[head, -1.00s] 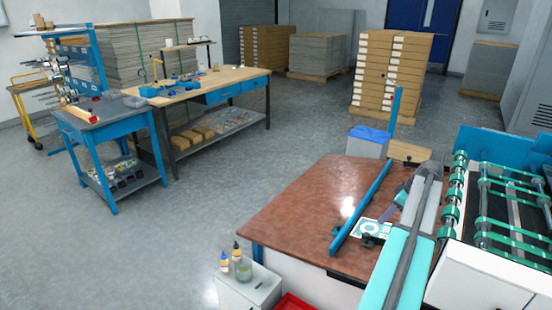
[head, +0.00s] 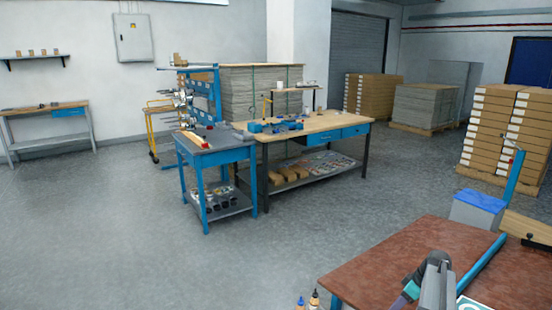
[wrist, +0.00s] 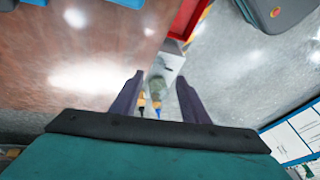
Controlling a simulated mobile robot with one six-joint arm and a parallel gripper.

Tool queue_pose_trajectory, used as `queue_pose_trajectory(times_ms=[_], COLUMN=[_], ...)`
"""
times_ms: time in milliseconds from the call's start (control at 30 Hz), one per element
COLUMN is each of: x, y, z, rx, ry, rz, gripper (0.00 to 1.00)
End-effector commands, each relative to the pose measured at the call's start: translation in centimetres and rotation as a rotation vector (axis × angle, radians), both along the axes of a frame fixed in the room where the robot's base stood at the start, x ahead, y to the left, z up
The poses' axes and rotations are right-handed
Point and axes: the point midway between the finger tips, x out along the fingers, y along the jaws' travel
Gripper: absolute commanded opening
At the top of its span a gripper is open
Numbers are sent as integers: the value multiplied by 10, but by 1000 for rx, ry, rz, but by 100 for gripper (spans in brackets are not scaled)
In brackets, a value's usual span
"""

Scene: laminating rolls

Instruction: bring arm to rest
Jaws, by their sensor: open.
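My gripper (wrist: 158,92) is open in the wrist view. Its two dark fingers stand apart with nothing held between them. Beyond the fingertips, well apart from them, are small bottles (wrist: 157,109) on a light cabinet top (wrist: 170,62). In the head view part of my arm shows at the lower right, over the brown-topped table (head: 400,262). The rest of the arm is cut off by the frame edge.
The brown tabletop (wrist: 75,50) and a red tray (wrist: 188,18) also show in the wrist view. A blue workbench (head: 216,157) and a wooden bench (head: 325,124) stand further back. A blue-lidded bin (head: 476,212) stands behind the table. Grey floor is clear at the left.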

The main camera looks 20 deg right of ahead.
Motion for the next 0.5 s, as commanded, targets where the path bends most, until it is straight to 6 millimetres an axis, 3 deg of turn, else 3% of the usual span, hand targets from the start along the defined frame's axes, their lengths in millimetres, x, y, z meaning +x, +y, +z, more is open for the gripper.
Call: queue_pose_trajectory(times_ms=[33,200,500], x=[5,17,13], y=[22,86,196], z=[-12,-48,-109], rx=[11,36,66], ry=[15,61,167], rz=[29,111,220], gripper=[41,41,41])
